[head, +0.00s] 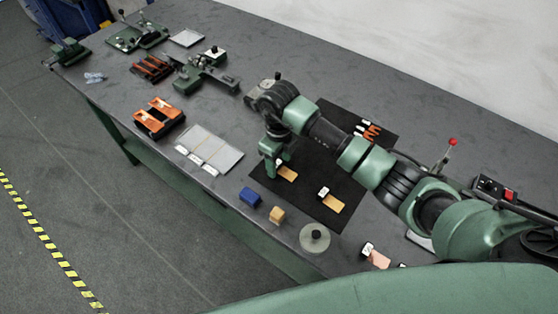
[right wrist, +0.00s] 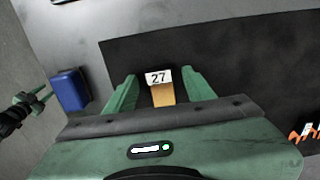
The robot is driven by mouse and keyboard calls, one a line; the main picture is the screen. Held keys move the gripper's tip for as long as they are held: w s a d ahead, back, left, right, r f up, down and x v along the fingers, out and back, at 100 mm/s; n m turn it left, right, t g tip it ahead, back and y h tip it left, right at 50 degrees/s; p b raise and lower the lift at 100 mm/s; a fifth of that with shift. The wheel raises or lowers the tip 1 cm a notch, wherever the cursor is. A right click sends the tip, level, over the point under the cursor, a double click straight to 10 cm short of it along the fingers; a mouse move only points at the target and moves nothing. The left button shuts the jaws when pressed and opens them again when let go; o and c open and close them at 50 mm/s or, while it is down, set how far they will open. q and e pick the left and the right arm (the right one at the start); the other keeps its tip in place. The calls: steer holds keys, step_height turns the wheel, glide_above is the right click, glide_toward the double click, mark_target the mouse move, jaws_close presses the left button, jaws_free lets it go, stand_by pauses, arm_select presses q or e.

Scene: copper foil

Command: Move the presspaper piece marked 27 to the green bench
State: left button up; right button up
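The presspaper piece marked 27 is a tan strip with a white label (right wrist: 163,93) on the black mat, and its tan part shows in the head view (head: 288,174). My right gripper (head: 272,170) is over the mat at this piece. In the right wrist view its two green fingers (right wrist: 160,93) are apart, one on each side of the piece; I cannot tell whether they touch it. Green fixtures stand farther back: a long one with dark parts (head: 190,82) and a green-based one with levers (head: 135,35). I cannot tell which is the green bench.
Another tan labelled piece (head: 332,204) lies on the black mat (head: 310,199). A blue block (head: 250,196), a tan block (head: 277,214) and a round weight (head: 314,238) are near the front edge. White sheets (head: 212,150) and orange holders (head: 158,117) lie to the left.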

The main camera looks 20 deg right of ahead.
mark_target(279, 164)
steer(key=shift+r, duration=0.3)
steer(key=shift+w+r, duration=0.1)
steer(key=shift+r, duration=0.25)
step_height(279, 164, up, 11)
steer(key=b, duration=0.3)
